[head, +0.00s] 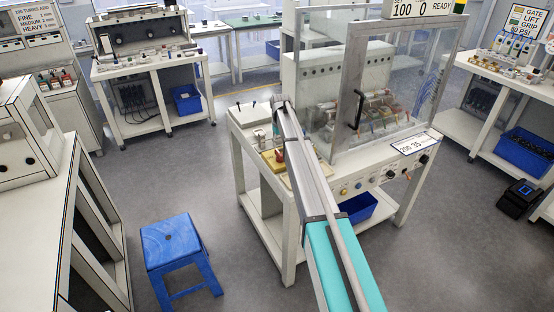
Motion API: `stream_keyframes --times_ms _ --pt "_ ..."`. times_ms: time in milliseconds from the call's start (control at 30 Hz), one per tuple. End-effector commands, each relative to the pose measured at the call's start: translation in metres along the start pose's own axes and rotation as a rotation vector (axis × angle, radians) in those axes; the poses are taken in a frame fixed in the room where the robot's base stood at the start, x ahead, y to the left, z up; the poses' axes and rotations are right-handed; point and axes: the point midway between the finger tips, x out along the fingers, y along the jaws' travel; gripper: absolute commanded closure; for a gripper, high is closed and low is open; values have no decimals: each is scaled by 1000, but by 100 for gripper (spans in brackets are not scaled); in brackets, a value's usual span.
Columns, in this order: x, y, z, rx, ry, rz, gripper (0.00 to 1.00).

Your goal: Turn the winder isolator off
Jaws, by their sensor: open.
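The winder bench (262,190) stands at centre with a clear guarded enclosure (325,80) on top. Its front panel (375,178) carries several small knobs and buttons. A dark round knob (424,159) sits at the panel's right end. None has a label I can read as the isolator, so I cannot tell which control it is. My arm reaches from the bottom over the bench's left part, and its far end is bent downward there. My gripper's fingers cannot be made out; the arm seems to hide them. A small red object on a yellow piece (272,160) lies close by the arm's far end.
A blue stool (170,240) stands on the floor at lower left. A pale bench (40,215) fills the left edge. Other benches stand behind and at right, with blue bins (522,153) below.

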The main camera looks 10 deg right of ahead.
Motion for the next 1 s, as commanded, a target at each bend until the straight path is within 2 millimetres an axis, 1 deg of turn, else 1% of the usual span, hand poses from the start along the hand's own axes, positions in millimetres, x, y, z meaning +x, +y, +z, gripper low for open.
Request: stream_keyframes --times_ms 33,600,800,1000 --pt "8 0 0 0 0 0 43" --pt "51 0 0 0 0 0 43" --pt "61 0 0 0 0 0 43" --pt "64 0 0 0 0 0 43"
